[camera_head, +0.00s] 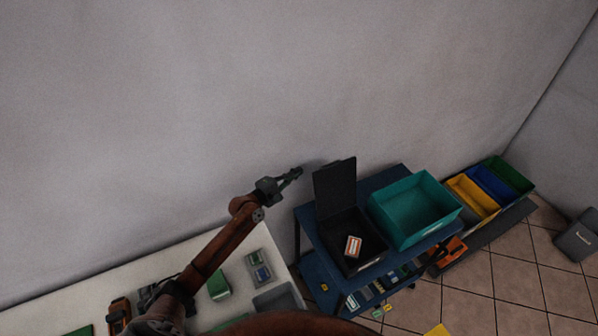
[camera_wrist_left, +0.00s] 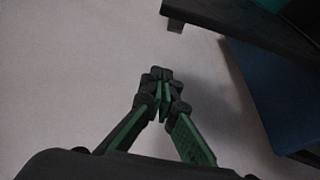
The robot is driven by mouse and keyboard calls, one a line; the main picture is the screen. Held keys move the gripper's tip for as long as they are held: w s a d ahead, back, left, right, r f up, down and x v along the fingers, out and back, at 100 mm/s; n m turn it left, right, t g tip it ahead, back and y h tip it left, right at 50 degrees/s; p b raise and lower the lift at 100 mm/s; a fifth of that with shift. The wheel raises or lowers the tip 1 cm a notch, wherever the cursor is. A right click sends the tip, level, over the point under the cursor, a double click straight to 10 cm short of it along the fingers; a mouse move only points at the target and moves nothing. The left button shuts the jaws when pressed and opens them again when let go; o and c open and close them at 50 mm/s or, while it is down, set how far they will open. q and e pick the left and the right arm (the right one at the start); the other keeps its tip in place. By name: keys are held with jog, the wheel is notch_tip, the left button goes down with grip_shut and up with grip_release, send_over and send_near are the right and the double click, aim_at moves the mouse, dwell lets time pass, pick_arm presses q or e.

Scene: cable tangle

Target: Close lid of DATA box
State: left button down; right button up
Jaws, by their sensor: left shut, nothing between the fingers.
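The DATA box is most likely the black box (camera_head: 371,255) on the blue cart; no lettering is readable on it. Its black lid (camera_head: 335,188) stands upright, open, at the box's far left side. A small orange and white item (camera_head: 353,246) lies inside. My left gripper (camera_head: 298,172) is shut and empty, in the air left of the lid's upper part and apart from it. In the left wrist view the shut fingertips (camera_wrist_left: 161,74) show against the wall, with a dark edge (camera_wrist_left: 240,22), perhaps the lid, beyond them. My right gripper is not in view.
A teal bin (camera_head: 420,215) stands right of the black box on the blue cart (camera_head: 383,182). Yellow, blue and green bins (camera_head: 472,195) are farther right. A white table (camera_head: 125,265) with several small items is at lower left. The wall rises close behind.

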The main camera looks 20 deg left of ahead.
pick_arm(q)
jog(key=r+x, duration=0.1)
jog(key=x, duration=0.6)
jog(key=s+d+p, duration=0.2)
jog(key=p, duration=0.1)
jog(key=shift+s+d, duration=0.2)
jog(key=shift+d, duration=0.15)
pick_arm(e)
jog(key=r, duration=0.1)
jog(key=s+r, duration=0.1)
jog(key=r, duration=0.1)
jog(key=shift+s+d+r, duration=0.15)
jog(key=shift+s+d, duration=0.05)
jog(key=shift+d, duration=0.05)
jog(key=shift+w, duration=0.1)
